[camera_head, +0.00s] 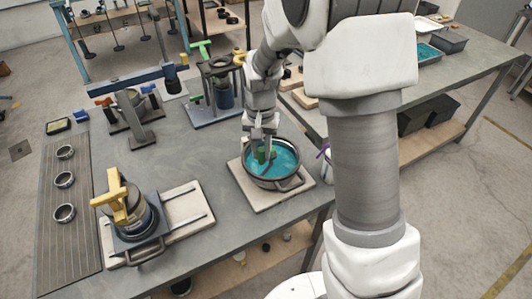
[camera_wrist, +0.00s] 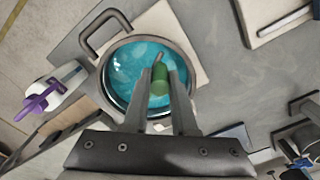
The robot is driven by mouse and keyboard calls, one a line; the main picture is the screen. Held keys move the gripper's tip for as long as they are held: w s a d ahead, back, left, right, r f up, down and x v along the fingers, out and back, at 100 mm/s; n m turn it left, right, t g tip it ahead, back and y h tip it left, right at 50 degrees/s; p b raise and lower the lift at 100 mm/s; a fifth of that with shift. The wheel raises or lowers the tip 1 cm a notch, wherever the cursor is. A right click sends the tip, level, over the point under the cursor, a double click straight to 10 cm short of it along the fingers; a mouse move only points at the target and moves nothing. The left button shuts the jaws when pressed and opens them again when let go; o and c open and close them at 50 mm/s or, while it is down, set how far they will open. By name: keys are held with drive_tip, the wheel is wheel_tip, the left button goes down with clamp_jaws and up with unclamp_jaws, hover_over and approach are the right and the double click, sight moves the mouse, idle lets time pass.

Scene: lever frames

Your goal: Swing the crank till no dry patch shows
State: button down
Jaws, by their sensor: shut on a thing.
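A round dark-rimmed pan (camera_head: 297,181) holding teal liquid (camera_head: 283,160) stands on a pale square board (camera_head: 251,193) near the table's right edge. The wrist view shows the pan's rim (camera_wrist: 193,66), its loop handle (camera_wrist: 88,37) and the teal liquid (camera_wrist: 128,70) from above. My gripper (camera_head: 264,150) reaches down into the pan, its fingers on either side of a green cylindrical grip (camera_wrist: 160,80). A short grey rod end shows beyond the grip. Lighter streaks mark the teal surface; I cannot tell whether any is a dry patch. My fingers hide the near part of the pan.
A yellow-handled device (camera_head: 122,205) stands on a board at the front left. Several small rings (camera_head: 64,183) lie on a strip at far left. Fixtures with green (camera_head: 201,48) and orange parts stand behind the pan. A purple-topped white bottle (camera_wrist: 62,82) is near the pan.

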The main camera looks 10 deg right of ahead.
drive_tip(key=shift+w+a+m, duration=0.2)
drive_tip(key=shift+w+m, duration=0.05)
drive_tip(key=shift+m, duration=0.4)
drive_tip(key=shift+w+a+m, duration=0.2)
drive_tip(key=shift+w+m, duration=0.05)
drive_tip(key=shift+m, duration=0.4)
drive_tip(key=c, duration=0.7)
unclamp_jaws()
drive_tip(key=shift+r, duration=0.1)
wheel_tip(320, 180, up, 17)
drive_tip(key=shift+r, duration=0.1)
